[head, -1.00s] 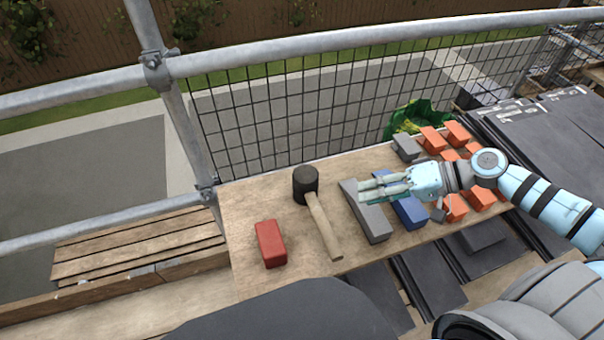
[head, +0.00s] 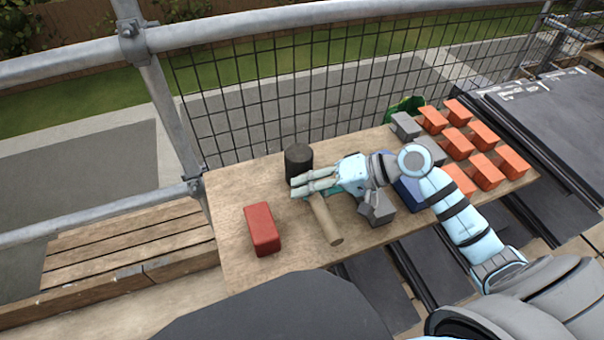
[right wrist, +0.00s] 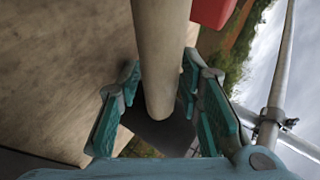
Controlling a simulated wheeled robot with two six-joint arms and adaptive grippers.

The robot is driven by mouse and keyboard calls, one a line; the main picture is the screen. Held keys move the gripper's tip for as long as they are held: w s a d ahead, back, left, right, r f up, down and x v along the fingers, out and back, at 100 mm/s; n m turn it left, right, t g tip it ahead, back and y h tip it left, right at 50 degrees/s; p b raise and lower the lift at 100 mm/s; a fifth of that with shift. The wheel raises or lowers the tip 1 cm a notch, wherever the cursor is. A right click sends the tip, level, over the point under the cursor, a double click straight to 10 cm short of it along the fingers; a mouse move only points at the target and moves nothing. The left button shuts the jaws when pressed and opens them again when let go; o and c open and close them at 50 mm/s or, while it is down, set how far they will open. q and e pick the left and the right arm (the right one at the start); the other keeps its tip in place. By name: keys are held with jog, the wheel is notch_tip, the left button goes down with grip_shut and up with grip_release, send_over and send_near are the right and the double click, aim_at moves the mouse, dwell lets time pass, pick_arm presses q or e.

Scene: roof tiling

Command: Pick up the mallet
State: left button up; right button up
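The mallet lies on the wooden board, with its black head (head: 298,160) toward the railing and its pale wooden handle (head: 326,222) pointing back toward me. My right gripper (head: 296,187) reaches across the mallet from the right, just behind the head, and hides the upper handle. In the right wrist view the handle (right wrist: 162,50) runs between the open teal fingers (right wrist: 163,105), with gaps on both sides. The dark head (right wrist: 165,133) shows beyond the fingers. My left gripper is not in view.
A red block (head: 262,229) lies left of the mallet on the board (head: 228,205). Grey blocks (head: 377,208), a blue block (head: 408,192) and several orange blocks (head: 486,171) lie to the right. A metal railing (head: 330,12) with mesh runs behind the board.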

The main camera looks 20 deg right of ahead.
grip_shut()
jog(key=shift+r, duration=0.15)
notch_tip(320, 180, up, 20)
jog(key=p, duration=0.7)
jog(key=shift+c, duration=1.6)
grip_release()
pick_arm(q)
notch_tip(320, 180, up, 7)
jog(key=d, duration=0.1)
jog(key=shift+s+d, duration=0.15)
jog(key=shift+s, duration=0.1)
pick_arm(e)
grip_shut()
